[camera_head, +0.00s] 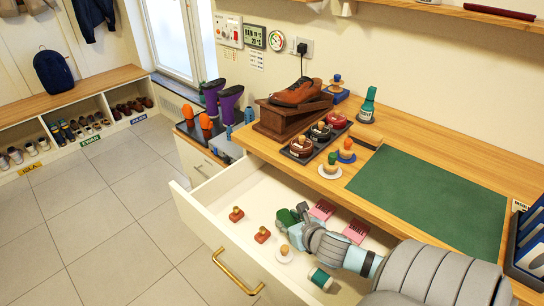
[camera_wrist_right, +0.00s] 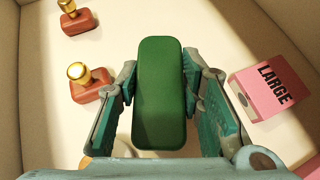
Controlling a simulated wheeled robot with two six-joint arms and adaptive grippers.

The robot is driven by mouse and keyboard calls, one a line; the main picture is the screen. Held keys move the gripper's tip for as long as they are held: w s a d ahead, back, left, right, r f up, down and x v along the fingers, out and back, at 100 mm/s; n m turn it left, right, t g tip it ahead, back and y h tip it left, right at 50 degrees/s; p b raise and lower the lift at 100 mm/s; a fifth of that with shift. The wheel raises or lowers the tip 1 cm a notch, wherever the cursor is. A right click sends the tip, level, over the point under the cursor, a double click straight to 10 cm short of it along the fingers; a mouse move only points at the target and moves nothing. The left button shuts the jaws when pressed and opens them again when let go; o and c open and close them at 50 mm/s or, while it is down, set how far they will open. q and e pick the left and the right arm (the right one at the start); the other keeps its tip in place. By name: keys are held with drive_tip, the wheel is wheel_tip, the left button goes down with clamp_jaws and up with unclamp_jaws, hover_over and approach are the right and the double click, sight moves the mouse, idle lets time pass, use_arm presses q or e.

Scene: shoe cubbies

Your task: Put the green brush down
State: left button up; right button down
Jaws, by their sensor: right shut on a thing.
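The green brush (camera_head: 286,219) is in the open white drawer (camera_head: 226,256), at the tip of my right arm. In the right wrist view the green brush (camera_wrist_right: 160,95) is a long rounded block lying lengthwise between the two teal fingers. My right gripper (camera_head: 292,222) is shut on it; its fingers (camera_wrist_right: 160,80) press on both long sides. I cannot tell whether the brush touches the drawer floor. My left gripper is not in view.
Two red brushes with knobs (camera_head: 236,214) (camera_head: 262,235), a white round piece with a knob (camera_head: 285,255), a green spool-like item (camera_head: 319,278) and pink boxes (camera_head: 322,210) (camera_head: 356,232) lie in the drawer. The counter above holds a green mat (camera_head: 430,195) and a shoe on a wooden stand (camera_head: 290,120).

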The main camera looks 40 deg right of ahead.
drive_tip(key=b, duration=0.3)
hover_over(272, 204)
drive_tip(key=shift+w+f+b, duration=0.1)
drive_tip(key=shift+f+b, duration=0.3)
drive_tip(key=shift+f, duration=0.2)
drive_tip(key=c, duration=1.1)
unclamp_jaws()
drive_tip(key=p+v, duration=0.5)
drive_tip(key=v, duration=0.6)
drive_tip(key=shift+s+r, duration=0.3)
drive_tip(key=shift+r, duration=0.05)
drive_tip(key=shift+s+a+r, duration=0.1)
drive_tip(key=shift+s, duration=0.1)
